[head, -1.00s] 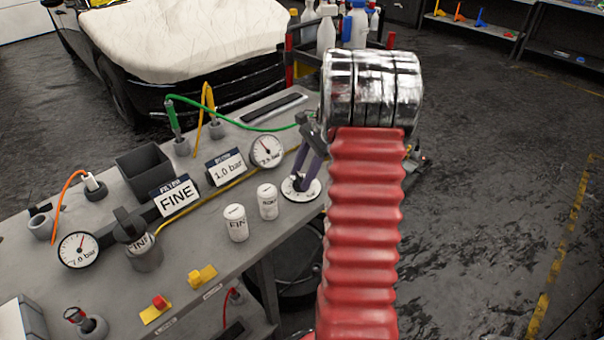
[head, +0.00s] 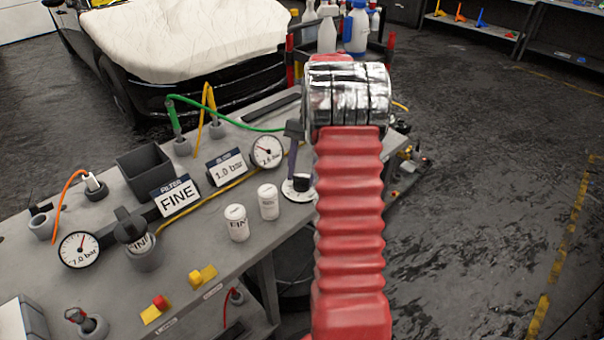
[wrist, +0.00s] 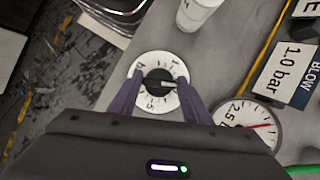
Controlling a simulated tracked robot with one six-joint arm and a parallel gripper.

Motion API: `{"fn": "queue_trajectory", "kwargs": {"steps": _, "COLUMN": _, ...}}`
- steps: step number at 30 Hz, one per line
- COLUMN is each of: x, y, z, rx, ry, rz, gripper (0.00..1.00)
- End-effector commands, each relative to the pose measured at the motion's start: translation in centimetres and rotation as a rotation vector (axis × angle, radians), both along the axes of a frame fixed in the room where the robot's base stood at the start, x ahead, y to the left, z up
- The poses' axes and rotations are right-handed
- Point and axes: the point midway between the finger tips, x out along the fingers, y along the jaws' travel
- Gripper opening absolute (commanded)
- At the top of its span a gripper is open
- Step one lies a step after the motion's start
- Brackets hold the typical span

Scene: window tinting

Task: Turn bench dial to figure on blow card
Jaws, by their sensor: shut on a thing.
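The bench dial (head: 291,192) is a round white plate with figures and a dark knob at the bench's right end, partly hidden by my arm in the head view. In the wrist view the dial (wrist: 150,62) lies between the purple fingers of my gripper (wrist: 160,82), which are shut on its dark knob. The blow card (head: 228,168) reads 1.0 bar; it also shows in the wrist view (wrist: 288,74). The gauge (head: 266,151) beside it seems to read about 2.5 bar; its red needle shows on the gauge in the wrist view (wrist: 245,122).
A FINE filter card (head: 175,197), a second gauge (head: 79,250) and a dark box (head: 143,173) are further left. A green hose (head: 235,125) runs behind the gauge. Open floor lies to the right.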

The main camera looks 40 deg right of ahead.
Motion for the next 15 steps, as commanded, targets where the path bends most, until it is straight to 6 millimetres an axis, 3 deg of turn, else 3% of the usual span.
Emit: {"fn": "queue_trajectory", "kwargs": {"steps": 15, "x": 0.41, "y": 0.12, "z": 0.11, "rx": -0.005, "ry": -0.005, "rz": 0.493, "gripper": 0.21}}
